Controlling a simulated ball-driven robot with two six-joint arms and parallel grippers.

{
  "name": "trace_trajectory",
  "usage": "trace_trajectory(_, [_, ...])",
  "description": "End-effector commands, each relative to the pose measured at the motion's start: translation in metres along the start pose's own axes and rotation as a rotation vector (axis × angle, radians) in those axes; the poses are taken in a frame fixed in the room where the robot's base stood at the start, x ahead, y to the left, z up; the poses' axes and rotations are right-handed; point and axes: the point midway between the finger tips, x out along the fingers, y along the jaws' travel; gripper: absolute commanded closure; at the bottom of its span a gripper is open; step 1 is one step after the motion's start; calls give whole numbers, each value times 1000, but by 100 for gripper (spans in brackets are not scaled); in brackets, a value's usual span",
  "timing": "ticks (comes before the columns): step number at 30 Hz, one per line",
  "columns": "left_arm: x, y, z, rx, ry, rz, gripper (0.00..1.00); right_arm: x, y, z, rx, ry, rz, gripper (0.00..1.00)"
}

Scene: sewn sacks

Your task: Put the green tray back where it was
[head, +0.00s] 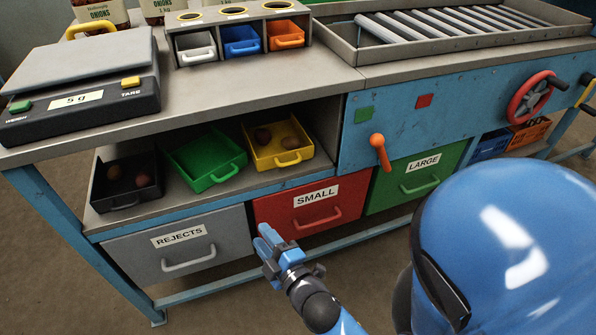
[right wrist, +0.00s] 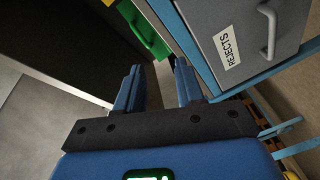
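The green tray (head: 208,163) is empty and sits on the shelf under the bench, between the black tray and the yellow tray. A green piece, likely this tray, also shows in the right wrist view (right wrist: 147,32). My right gripper (head: 266,240) is in front of the grey rejects drawer and the red small drawer, lower than the shelf and apart from the tray. In the right wrist view its two blue fingers (right wrist: 158,84) stand apart with nothing between them. My left gripper is not in view.
Below are the rejects (head: 185,248), small (head: 312,207) and large (head: 418,180) drawers. The scale (head: 82,95) and a rack (head: 240,22) of small bins stand on the bench. An orange lever (head: 379,148) sticks out.

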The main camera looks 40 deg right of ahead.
Motion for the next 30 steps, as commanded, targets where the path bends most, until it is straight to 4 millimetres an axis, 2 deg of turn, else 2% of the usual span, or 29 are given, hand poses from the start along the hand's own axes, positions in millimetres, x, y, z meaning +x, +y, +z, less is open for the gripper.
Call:
trace_trajectory(1, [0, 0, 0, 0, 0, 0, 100, -21, -11, 4, 130, 9, -26, 63])
trace_trajectory(6, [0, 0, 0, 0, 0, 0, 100, -81, -24, 10, 601, 30, -50, 63])
trace_trajectory(9, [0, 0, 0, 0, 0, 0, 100, -109, -23, 14, 829, 27, -40, 63])
trace_trajectory(12, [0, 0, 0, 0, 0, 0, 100, -128, -20, 17, 991, 22, -23, 63])
trace_trajectory(18, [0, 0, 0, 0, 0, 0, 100, -143, -16, 20, 1118, 18, -3, 63])
trace_trajectory(26, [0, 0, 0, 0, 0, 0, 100, -142, -16, 20, 1118, 19, -3, 63])
trace_trajectory(30, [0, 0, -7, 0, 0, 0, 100, -142, -11, 17, 1117, 19, -3, 63])
